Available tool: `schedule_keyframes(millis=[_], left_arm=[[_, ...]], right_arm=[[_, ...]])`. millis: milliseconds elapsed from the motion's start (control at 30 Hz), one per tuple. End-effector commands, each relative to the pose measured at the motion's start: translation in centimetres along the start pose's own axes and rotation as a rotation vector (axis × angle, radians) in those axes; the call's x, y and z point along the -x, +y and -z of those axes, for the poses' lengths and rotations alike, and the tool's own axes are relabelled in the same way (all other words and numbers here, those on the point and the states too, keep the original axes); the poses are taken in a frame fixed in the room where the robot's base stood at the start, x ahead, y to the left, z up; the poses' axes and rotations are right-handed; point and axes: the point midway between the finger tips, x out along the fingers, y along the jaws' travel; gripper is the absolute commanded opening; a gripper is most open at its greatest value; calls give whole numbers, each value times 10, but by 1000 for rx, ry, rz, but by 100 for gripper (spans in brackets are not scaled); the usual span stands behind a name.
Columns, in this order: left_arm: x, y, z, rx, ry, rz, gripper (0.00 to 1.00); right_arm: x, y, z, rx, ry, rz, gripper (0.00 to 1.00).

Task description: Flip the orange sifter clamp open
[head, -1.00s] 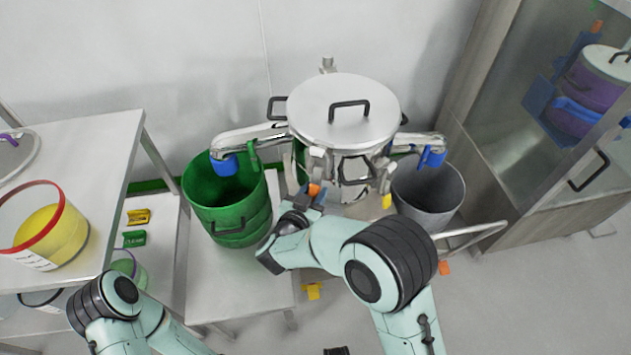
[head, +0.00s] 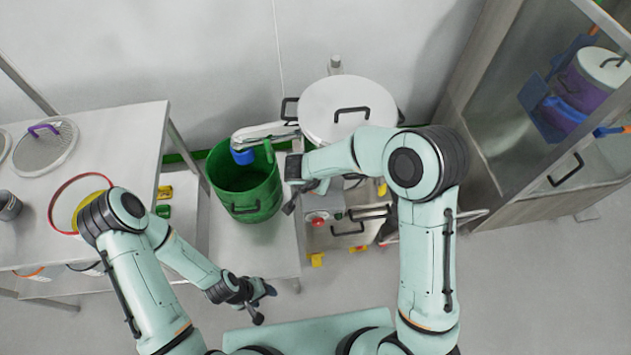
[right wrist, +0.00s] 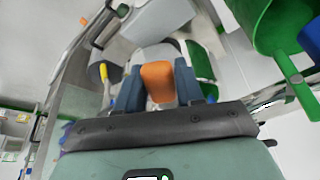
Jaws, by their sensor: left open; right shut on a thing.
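The orange sifter clamp (right wrist: 157,82) shows in the right wrist view between the blue-grey fingers of my right gripper (right wrist: 158,88), which is shut on it. In the head view my right arm hides the clamp and the front of the sifter (head: 330,100), a steel vessel with a round lid and black handle. My left gripper (head: 258,298) is open and empty, low in the head view, apart from the sifter.
A green bin (head: 245,190) stands left of the sifter under a blue-ended outlet. A table (head: 120,135) with a sieve (head: 45,150) is at the left. A glass-door cabinet (head: 520,130) stands at the right. A red button (head: 318,219) shows below my right arm.

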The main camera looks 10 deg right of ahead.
Motion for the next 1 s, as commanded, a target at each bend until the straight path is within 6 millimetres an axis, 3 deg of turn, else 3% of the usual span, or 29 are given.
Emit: schedule_keyframes(millis=[33, 200, 1000], left_arm=[[0, 0, 0, 0, -1, 0, 57], [0, 0, -1, 1, -1, 0, 57], [2, 1, 2, 0, 2, -1, 57]], right_arm=[[5, -1, 9, -16, -36, 7, 0], [12, 0, 12, -10, -154, 6, 0], [12, 2, 17, -4, -147, -4, 0]])
